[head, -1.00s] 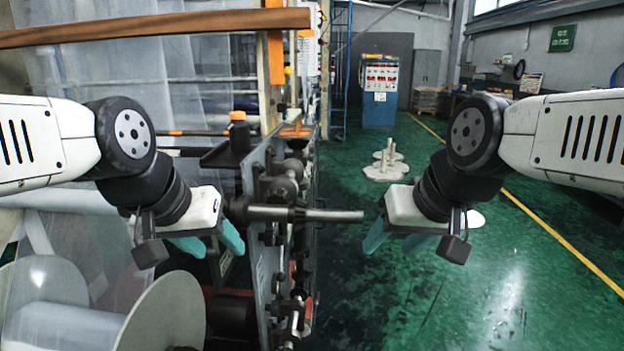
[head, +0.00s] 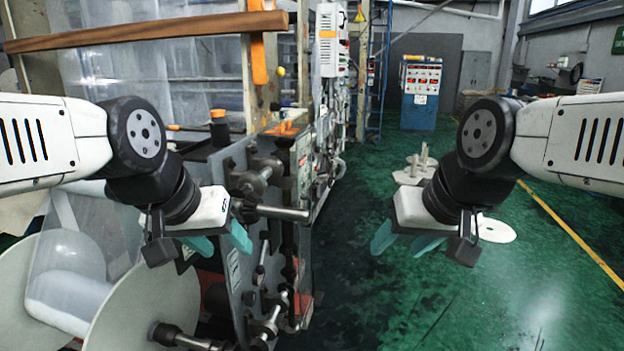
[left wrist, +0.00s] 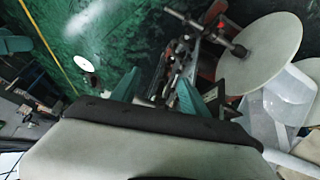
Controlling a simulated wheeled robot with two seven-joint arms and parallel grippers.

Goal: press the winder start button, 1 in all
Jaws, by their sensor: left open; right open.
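I cannot make out a winder start button for certain in any view. The winder machine (head: 240,290) stands left of centre, with rollers, shafts and steel plates. A white control box (head: 328,42) is mounted higher up on its frame, and its small details are too small to read. A blue cabinet (head: 420,96) with a panel of small lights or buttons stands at the back. My left gripper (head: 220,242) is open and empty, in front of the machine in the picture; it also shows in the left wrist view (left wrist: 157,92). My right gripper (head: 403,243) is open and empty over the green floor.
A steel bar (head: 285,213) sticks out from the machine near my left gripper. A large film reel (head: 150,295) is at lower left. White discs with posts (head: 412,172) stand on the floor ahead.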

